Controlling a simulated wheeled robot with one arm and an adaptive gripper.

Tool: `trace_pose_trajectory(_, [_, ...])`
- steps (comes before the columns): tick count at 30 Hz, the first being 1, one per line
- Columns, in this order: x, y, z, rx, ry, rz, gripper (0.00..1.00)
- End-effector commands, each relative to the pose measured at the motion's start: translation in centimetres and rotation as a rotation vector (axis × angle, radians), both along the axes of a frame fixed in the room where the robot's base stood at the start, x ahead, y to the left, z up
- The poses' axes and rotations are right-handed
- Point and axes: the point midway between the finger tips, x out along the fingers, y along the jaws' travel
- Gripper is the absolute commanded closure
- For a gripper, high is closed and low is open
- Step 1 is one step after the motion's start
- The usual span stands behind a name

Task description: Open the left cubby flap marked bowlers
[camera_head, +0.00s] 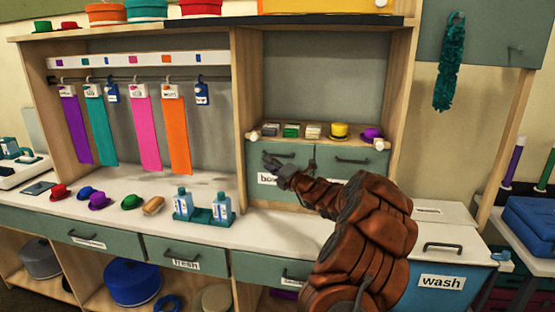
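The left cubby flap (298,163) is a grey-green panel low in the wooden cabinet, and it looks shut. Its white label (265,179) shows only "bo"; my gripper and arm cover the rest. A dark bar handle (284,154) sits near its top edge. My gripper (273,163) is in front of this flap, close to the left part of the handle. I cannot tell whether it touches the handle or whether its fingers are open or shut. The right cubby flap (352,174) also looks shut, with its own dark handle; its lower part is partly behind my arm.
A shelf above the flaps holds small boxes, a yellow hat (339,131) and a purple hat (371,134). Blue bottles in a teal rack (208,216) and several small hats stand on the white counter (270,228). A blue "wash" bin (450,284) is at right.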

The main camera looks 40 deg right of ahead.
Motion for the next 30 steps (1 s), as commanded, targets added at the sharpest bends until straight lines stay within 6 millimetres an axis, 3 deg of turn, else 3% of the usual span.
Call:
trace_pose_trajectory(1, [-0.8,-2.5,-0.8,0.054,-0.007,-0.046,0.76])
trace_pose_trajectory(3, [-1.7,-4.8,-1.4,0.112,-0.018,-0.089,0.76])
trace_pose_trajectory(6, [-2.4,-6.6,-1.9,0.157,-0.027,-0.125,0.76])
trace_pose_trajectory(11, [-1.7,-7.2,-1.9,0.169,-0.028,-0.133,0.76])
trace_pose_trajectory(21, [2.7,-7.7,-1.3,0.166,-0.028,-0.129,0.76])
trace_pose_trajectory(30, [4.8,-8.2,-0.9,0.166,-0.031,-0.13,0.76])
